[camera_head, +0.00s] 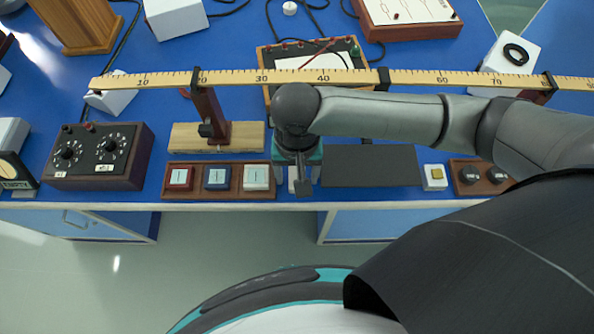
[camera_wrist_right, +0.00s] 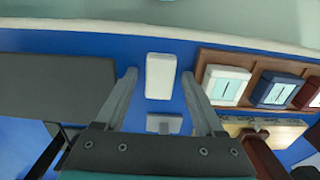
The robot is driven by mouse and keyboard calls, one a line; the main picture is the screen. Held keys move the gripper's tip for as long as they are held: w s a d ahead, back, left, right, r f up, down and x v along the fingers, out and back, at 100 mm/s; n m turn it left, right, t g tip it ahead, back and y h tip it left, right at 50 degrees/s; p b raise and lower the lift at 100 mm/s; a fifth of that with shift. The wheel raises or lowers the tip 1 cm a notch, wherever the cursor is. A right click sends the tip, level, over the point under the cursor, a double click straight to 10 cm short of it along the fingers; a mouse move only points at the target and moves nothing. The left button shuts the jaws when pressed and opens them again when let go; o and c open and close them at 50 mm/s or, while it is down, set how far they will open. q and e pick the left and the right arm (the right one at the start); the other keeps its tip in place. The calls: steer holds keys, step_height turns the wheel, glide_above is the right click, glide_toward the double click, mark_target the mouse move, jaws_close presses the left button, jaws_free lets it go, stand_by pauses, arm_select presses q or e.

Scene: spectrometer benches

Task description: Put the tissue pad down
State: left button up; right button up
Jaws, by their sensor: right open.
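The tissue pad (camera_wrist_right: 160,76), a small white block, lies flat on the blue bench near its front edge in the right wrist view. My right gripper (camera_wrist_right: 159,90) is open, with one finger on each side of the pad and blue bench showing in the gaps. In the head view my right gripper (camera_head: 300,178) points down at the bench front and hides most of the pad. My left gripper is in neither view.
A wooden tray (camera_head: 221,194) with red, blue and white boxes stands left of the gripper. A dark mat (camera_head: 370,166) lies to the right. A long yellow ruler (camera_head: 430,78) on posts crosses behind. A grey-white block (camera_wrist_right: 164,124) lies near the pad.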

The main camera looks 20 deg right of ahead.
mark_target(297, 177)
steer(key=shift+r, duration=0.3)
step_height(297, 177, up, 12)
steer(key=p, duration=0.4)
steer(key=shift+f, duration=0.15)
